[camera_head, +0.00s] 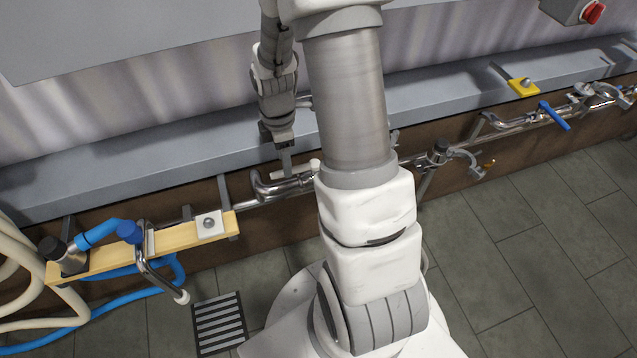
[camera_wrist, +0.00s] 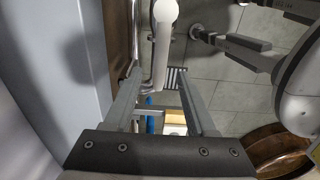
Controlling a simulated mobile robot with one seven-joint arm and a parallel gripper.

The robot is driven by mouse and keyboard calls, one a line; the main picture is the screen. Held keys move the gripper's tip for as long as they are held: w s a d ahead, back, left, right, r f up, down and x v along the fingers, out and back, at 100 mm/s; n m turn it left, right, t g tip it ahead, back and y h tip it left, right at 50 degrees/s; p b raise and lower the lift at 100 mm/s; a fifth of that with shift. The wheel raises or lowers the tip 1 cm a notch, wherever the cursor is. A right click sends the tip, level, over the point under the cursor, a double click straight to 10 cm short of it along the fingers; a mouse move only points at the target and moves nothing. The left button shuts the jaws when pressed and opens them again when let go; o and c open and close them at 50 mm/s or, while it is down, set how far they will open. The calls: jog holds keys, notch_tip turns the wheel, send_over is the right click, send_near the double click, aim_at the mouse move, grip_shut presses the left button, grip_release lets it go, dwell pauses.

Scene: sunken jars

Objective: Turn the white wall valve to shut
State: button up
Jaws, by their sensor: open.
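The white wall valve's handle (camera_wrist: 162,45) shows in the wrist view as a pale bar with a rounded end, running lengthwise between my two fingers in the picture. In the head view a short piece of the white handle (camera_head: 306,174) shows at the pipe, just left of my arm. My gripper (camera_wrist: 159,76) is open, its fingers on either side of the handle; contact cannot be told. In the head view my gripper (camera_head: 287,166) points down at the pipe by the handle. The valve body is partly hidden by my arm.
A chrome pipe (camera_head: 262,190) runs along the wall below a grey ledge (camera_head: 130,145). A blue-handled valve (camera_head: 554,116) is at the right. A wooden board (camera_head: 180,238) with a blue hose fitting is at the left. A striped floor grate (camera_head: 219,322) lies below. A red switch (camera_head: 593,13) is at top right.

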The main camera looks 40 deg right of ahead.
aim_at(296, 170)
jog(key=shift+f+b, duration=1.35)
jog(key=shift+f, duration=1.1)
grip_shut()
